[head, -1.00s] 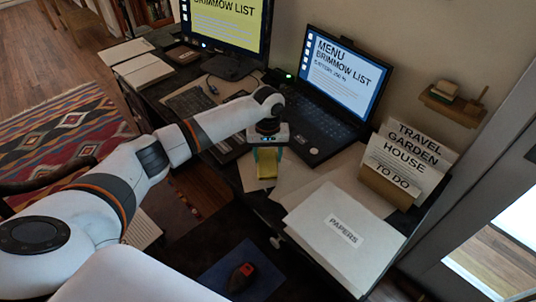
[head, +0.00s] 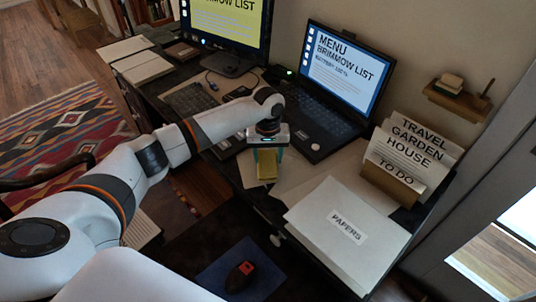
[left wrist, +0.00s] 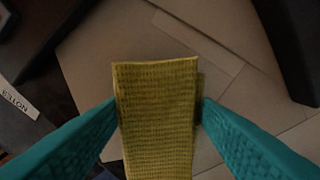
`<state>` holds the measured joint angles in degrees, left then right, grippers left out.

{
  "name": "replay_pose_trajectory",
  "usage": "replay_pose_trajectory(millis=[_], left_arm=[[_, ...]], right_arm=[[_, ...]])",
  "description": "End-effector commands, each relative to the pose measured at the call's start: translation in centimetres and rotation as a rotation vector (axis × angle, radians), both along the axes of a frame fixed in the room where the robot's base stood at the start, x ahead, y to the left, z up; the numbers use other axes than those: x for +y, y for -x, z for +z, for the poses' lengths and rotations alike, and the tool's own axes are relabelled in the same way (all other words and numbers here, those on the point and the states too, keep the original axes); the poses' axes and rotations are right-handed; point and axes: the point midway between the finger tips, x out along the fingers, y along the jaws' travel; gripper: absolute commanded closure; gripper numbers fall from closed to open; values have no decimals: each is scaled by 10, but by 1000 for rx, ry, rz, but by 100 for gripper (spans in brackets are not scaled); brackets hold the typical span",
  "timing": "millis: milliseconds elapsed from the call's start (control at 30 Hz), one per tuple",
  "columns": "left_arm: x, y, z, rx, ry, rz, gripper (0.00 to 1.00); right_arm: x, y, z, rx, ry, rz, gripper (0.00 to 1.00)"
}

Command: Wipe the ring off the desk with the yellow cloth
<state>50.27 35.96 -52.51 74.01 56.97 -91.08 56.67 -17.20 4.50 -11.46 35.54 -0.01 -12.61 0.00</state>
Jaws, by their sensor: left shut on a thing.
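The yellow cloth (head: 266,172) hangs from my left gripper (head: 267,155) over the front part of the desk (head: 262,200), below the laptop. In the left wrist view the cloth (left wrist: 158,115) is pinched between the two teal fingers of my left gripper (left wrist: 160,112). Pale paper or card lies beneath it. I cannot tell whether the cloth touches the surface. I cannot make out the ring in any view; the cloth, gripper or papers may hide it. My right gripper is not in view.
An open laptop (head: 320,128) stands behind my left gripper. A stack labelled PAPERS (head: 345,230) lies to the right, with a card holder (head: 388,186) behind it. A monitor (head: 228,25) and keyboard (head: 190,101) are at the back left. A wall shelf (head: 455,103) is at the right.

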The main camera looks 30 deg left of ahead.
Motion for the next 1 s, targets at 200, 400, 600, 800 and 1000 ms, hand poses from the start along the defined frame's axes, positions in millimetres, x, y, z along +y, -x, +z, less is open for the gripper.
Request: replay_pose_trajectory(millis=[200,400,600,800,1000], left_arm=[[0,0,-4,1,0,0,63],[0,0,-8,0,0,0,63],[0,0,-12,0,0,0,63],[0,0,-16,0,0,0,63],[0,0,-18,0,1,-1,63]], right_arm=[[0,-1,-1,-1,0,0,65],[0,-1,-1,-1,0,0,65],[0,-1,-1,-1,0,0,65],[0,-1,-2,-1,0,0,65],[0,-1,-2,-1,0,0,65]])
